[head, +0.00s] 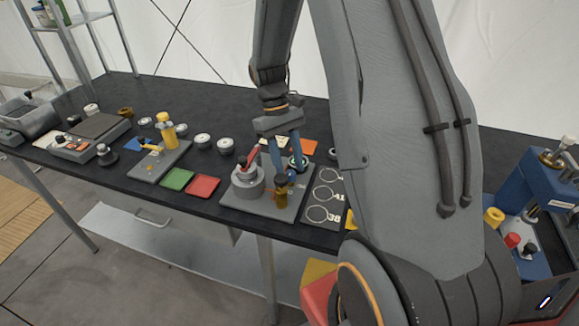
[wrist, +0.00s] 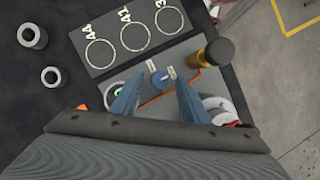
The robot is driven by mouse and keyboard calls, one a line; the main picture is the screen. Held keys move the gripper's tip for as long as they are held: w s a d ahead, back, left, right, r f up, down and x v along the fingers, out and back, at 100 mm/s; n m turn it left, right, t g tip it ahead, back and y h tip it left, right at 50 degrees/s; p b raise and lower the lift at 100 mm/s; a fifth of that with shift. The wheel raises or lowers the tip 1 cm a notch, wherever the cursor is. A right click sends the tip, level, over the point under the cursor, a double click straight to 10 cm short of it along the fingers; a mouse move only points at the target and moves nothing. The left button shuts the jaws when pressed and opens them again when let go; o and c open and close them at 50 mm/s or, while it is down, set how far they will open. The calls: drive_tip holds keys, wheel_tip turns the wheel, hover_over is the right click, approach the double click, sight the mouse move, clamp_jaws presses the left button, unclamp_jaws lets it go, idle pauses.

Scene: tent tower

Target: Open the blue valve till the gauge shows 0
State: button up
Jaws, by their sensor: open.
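In the head view my gripper (head: 288,168) points down over the panel and covers the valve. A round dial with a green mark (wrist: 117,91), probably the gauge, is partly hidden by the left finger. Its reading is too small to tell.
A black-capped brass cylinder (wrist: 215,53) stands on the panel close to the right finger. A grey fitting with a red handle (head: 248,165) stands at the panel's left. A board with numbered rings (head: 323,195) lies beside the panel. Red (head: 203,187) and green (head: 177,179) plates lie left.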

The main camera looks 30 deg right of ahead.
drive_tip(key=b+v, duration=0.2)
drive_tip(key=v, duration=0.5)
drive_tip(key=shift+r, duration=0.2)
